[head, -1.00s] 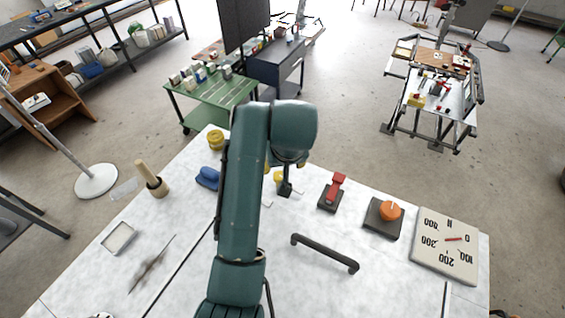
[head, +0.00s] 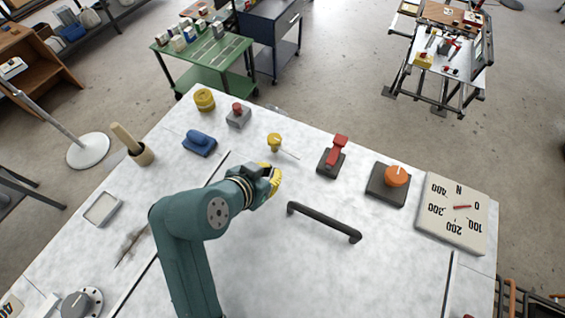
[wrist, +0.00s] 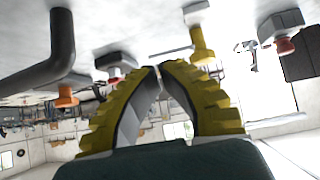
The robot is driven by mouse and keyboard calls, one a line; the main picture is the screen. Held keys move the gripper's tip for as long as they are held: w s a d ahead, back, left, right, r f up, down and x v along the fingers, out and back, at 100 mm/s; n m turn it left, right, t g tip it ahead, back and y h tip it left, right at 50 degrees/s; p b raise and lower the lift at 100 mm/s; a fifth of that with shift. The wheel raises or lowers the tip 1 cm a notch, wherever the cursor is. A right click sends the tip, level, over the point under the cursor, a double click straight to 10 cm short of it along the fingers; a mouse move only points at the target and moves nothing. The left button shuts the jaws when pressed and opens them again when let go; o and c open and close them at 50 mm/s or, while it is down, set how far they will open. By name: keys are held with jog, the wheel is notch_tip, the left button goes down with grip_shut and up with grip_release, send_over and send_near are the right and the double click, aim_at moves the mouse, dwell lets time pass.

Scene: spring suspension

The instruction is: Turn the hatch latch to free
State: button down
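The likely hatch latch is a yellow knob (head: 275,142) with a thin pale bar sticking out to its lower right in the head view. It stands on the white panel top, and it also shows in the wrist view (wrist: 203,45) just beyond the fingers. My gripper (head: 275,179) has yellow ribbed fingers and is a little nearer than the knob, apart from it. In the wrist view my fingertips (wrist: 160,69) come together with nothing seen between them. The black bar handle (head: 325,222) lies to the right of my gripper.
A red lever switch (head: 333,155), an orange knob (head: 389,181) and a dial plate (head: 453,212) stand to the right. A red button box (head: 238,115), yellow cap (head: 204,99) and blue handle (head: 199,143) stand to the left. Clear panel lies below the black handle.

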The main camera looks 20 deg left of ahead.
aim_at(289, 164)
jog(key=shift+w+f, duration=0.15)
jog(key=shift+w, duration=0.2)
jog(key=p+x, duration=0.1)
jog(key=x, duration=0.8)
jog(key=shift+w+d, duration=0.15)
jog(key=shift+w, duration=0.55)
jog(key=shift+s, duration=0.1)
